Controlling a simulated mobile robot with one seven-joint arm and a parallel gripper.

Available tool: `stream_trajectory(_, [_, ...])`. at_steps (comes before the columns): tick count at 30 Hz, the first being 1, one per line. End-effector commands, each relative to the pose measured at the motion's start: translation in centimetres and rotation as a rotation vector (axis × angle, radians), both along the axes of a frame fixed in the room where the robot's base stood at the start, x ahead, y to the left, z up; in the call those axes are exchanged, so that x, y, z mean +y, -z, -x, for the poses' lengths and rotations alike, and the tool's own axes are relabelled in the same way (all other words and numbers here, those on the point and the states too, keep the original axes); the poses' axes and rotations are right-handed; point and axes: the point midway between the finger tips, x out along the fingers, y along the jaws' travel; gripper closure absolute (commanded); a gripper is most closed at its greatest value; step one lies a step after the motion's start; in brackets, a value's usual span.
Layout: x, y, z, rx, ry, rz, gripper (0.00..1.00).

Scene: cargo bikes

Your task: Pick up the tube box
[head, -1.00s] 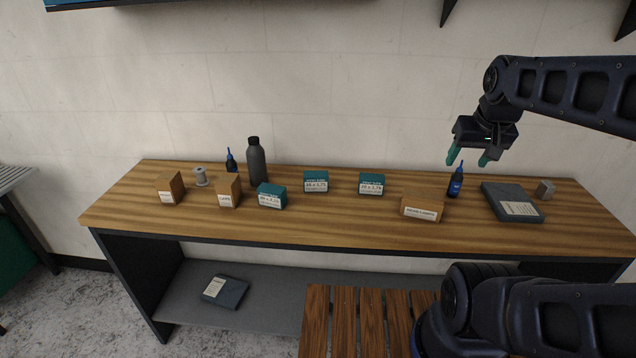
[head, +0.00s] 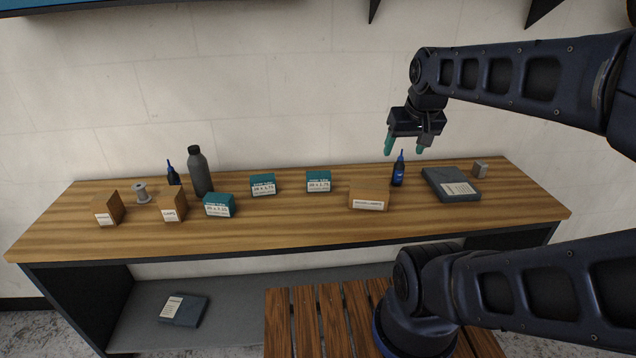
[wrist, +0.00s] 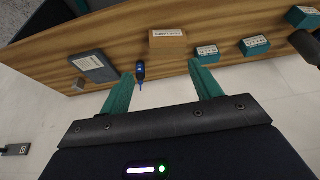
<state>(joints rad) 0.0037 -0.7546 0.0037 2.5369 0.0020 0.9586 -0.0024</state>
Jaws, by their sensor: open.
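Three teal boxes with white size labels stand on the wooden bench: a left one (head: 219,205), a middle one (head: 263,184) and a right one (head: 318,182). The labels' small print is hard to read, so I cannot tell which one is the tube box. In the wrist view two of them sit right of the fingers (wrist: 208,55) (wrist: 255,45) and one is at the upper right edge (wrist: 303,17). My gripper (head: 405,148) is open and empty, raised above the right part of the bench, to the right of the teal boxes. Its teal fingers also show in the wrist view (wrist: 162,85).
A brown box (head: 369,195) and a blue bottle (head: 398,172) stand between the right teal box and a flat grey box (head: 451,184). A dark bottle (head: 199,172), spool (head: 140,193) and small brown boxes (head: 108,208) are at left. A slatted wooden surface (head: 305,325) is in front.

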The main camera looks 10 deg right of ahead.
Motion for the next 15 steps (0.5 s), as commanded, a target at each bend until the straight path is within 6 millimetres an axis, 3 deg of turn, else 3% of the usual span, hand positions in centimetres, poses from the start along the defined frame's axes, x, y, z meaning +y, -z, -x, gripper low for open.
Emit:
stream_trajectory(10, [0.1, 0.0, -0.3, 0.004, 0.010, -0.007, 0.34])
stream_trajectory(15, [0.6, -0.1, -2.4, 0.033, 0.097, -0.052, 0.34])
